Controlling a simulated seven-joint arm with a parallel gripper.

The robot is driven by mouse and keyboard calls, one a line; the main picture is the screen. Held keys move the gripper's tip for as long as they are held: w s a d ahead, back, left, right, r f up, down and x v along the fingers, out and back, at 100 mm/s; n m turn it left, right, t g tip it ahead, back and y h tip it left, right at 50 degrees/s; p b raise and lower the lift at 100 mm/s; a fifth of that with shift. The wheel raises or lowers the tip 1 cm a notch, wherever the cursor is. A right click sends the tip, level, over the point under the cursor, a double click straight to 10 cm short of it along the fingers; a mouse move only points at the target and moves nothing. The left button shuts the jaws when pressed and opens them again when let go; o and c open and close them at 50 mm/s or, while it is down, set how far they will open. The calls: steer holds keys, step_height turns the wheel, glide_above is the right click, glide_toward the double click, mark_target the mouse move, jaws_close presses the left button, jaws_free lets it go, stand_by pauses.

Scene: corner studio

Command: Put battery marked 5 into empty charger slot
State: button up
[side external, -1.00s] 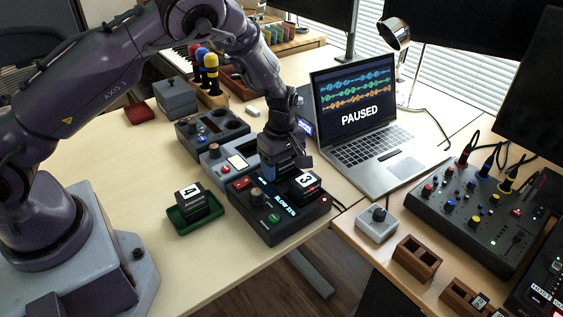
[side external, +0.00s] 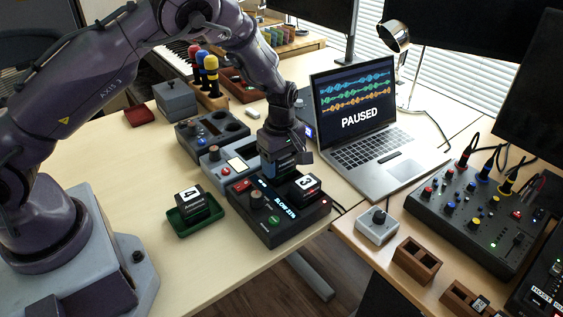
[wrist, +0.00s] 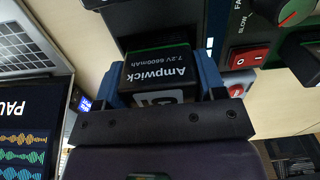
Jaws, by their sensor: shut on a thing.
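My gripper (side external: 281,168) is shut on a black battery (wrist: 160,72), marked Ampwick 7.2V 6600mAh in the wrist view. Its white number label shows only in part and cannot be read. Blue fingers flank the battery. The dark charger (side external: 250,222) stands on the table under and in front of my gripper, with a lit display, a knob and a red switch. A battery marked 3 (side external: 306,188) sits upright at its right end. My gripper is over the charger's back edge beside that battery. My gripper hides the other slot, so I cannot tell whether the held battery touches it.
A battery marked 4 (side external: 189,202) sits in a green tray (side external: 196,226) left of the charger. A grey device (side external: 215,175) stands close behind the charger. An open laptop (side external: 372,150) is to the right. Bare tabletop (side external: 160,170) lies left of the devices.

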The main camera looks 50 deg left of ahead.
steer(key=shift+f, duration=0.75)
stand_by(0.6)
steer(key=o, duration=0.8)
steer(key=shift+r, duration=5.5)
